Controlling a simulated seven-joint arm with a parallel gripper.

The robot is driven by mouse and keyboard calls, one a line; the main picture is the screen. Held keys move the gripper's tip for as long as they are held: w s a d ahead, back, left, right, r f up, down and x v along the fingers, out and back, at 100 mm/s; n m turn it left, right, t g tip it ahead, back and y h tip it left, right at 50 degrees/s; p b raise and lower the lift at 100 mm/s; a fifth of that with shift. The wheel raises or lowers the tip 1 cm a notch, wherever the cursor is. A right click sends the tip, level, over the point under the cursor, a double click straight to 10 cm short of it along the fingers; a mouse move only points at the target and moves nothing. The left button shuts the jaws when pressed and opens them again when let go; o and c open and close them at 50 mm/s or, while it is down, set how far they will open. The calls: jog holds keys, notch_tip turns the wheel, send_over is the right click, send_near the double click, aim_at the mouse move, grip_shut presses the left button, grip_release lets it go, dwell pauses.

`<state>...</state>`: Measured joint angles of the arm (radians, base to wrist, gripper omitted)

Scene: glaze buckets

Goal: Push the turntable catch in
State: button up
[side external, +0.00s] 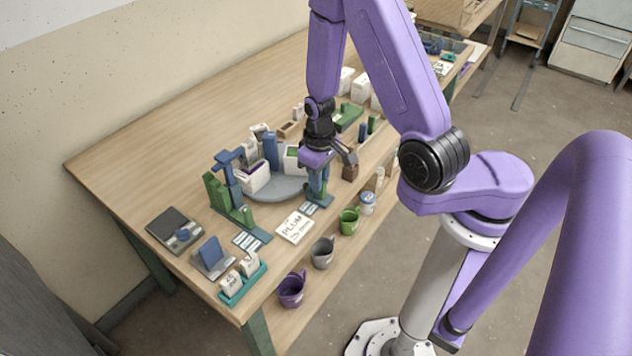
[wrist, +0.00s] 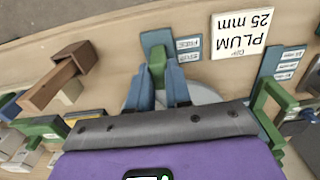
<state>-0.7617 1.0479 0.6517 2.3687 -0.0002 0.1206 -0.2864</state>
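The turntable (side external: 277,191) is a grey disc on the table, carrying white containers; part of it shows in the wrist view (wrist: 203,94). My gripper (side external: 330,158) is directly above this fitting, pointing down. A dark finger part sticks out to the right.
A PLUM 25 mm card (side external: 295,227) lies left of the catch. A green and blue stand (side external: 230,190) rises further left, and a brown wooden block (wrist: 60,78) is on the other side. Purple, grey and green buckets (side external: 322,252) line the front edge. The back left table is clear.

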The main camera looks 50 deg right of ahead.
jog(key=shift+w, duration=0.5)
grip_shut()
jog(key=shift+w, duration=0.45)
jog(key=o, duration=0.7)
grip_release()
notch_tip(320, 180, up, 7)
